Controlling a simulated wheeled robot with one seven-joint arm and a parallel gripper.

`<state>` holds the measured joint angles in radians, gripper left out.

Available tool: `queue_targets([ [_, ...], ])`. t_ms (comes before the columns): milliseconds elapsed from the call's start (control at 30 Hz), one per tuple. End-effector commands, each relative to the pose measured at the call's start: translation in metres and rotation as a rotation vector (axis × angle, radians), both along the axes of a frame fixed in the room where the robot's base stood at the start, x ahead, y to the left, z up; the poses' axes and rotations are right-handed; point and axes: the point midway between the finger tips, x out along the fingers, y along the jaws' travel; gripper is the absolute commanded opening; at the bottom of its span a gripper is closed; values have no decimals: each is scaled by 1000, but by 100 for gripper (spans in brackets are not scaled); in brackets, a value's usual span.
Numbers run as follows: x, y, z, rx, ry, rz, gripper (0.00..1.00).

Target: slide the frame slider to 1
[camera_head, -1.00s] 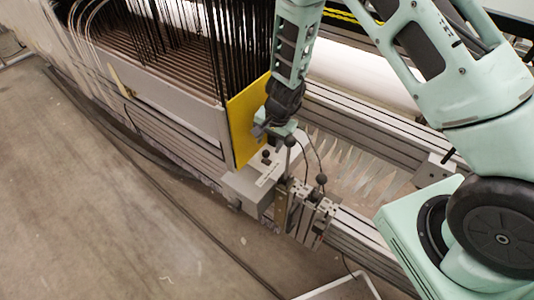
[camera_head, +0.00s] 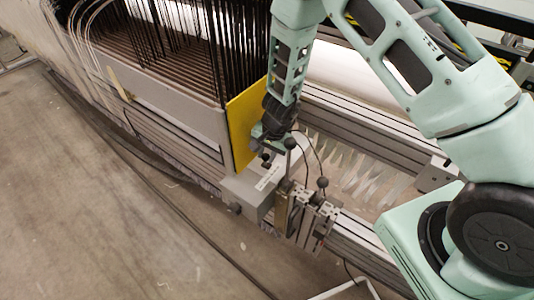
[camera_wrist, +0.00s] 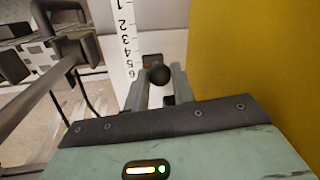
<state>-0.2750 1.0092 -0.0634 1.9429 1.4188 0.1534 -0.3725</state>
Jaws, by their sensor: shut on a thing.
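The frame slider's round black knob (camera_wrist: 159,74) stands between the two fingers of my gripper (camera_wrist: 160,82) in the wrist view. My gripper is shut on this knob. A white scale (camera_wrist: 127,38) with black numbers runs just left of the knob; the 1 is at the far end and the knob stands beside the 5 and 6 end. In the head view my gripper (camera_head: 268,151) is low over the grey box (camera_head: 250,188), close beside the yellow panel (camera_head: 241,130). The fingers partly hide the slider's base.
The yellow panel (camera_wrist: 250,60) rises close on the right in the wrist view. Metal clamps with ball-topped levers (camera_head: 306,212) stand right of the grey box. Rows of dark wires (camera_head: 180,45) fill the frame behind the panel. The floor (camera_head: 90,215) at left is open.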

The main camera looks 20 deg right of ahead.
Motion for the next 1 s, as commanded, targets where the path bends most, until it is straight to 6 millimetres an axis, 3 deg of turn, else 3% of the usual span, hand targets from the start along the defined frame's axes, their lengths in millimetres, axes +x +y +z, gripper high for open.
queue_targets([
  [367,-39,59,-2,4,1,6,0],
  [733,-45,67,0,5,4,5,0],
  [767,-45,68,0,6,4,5,28],
  [833,-45,67,0,5,4,5,46],
  [1000,-44,66,0,3,2,3,46],
])
